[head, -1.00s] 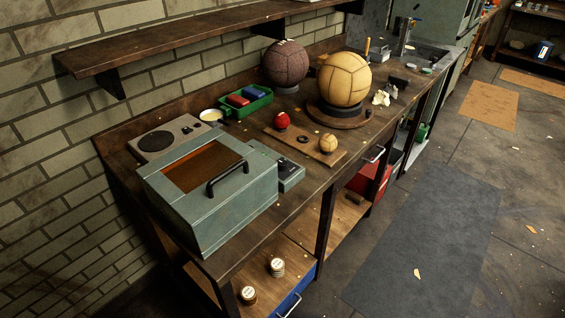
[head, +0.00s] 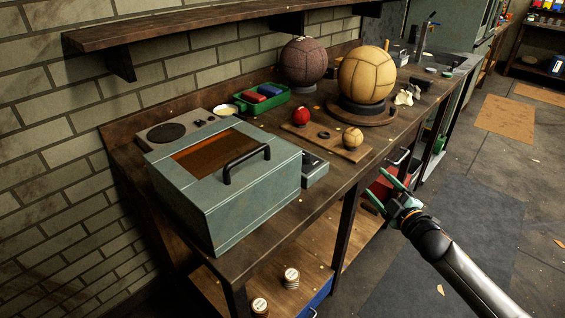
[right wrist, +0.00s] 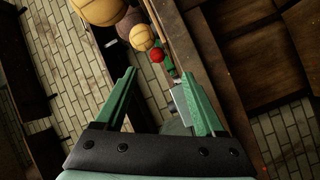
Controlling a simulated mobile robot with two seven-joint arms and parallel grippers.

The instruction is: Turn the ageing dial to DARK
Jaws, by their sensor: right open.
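The ageing box (head: 225,195) is a grey-green cabinet with an orange window and a black handle, on the near end of the bench. A small grey control box (head: 315,169) with a dark top sits against its right side. No dial or DARK marking can be made out on it. My right gripper (head: 381,187) is open and empty, off the bench's front edge, to the right of the control box and apart from it. In the right wrist view its green fingers (right wrist: 158,78) are spread, with a grey box partly hidden behind the right finger. My left gripper is not in view.
A board (head: 338,146) with a red ball (head: 301,116) and a small tan ball (head: 352,138) lies beyond the control box. A large tan ball (head: 366,75), a dark ball (head: 304,61) and a green tray (head: 262,101) stand farther back. A shelf (head: 200,25) overhangs the wall side.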

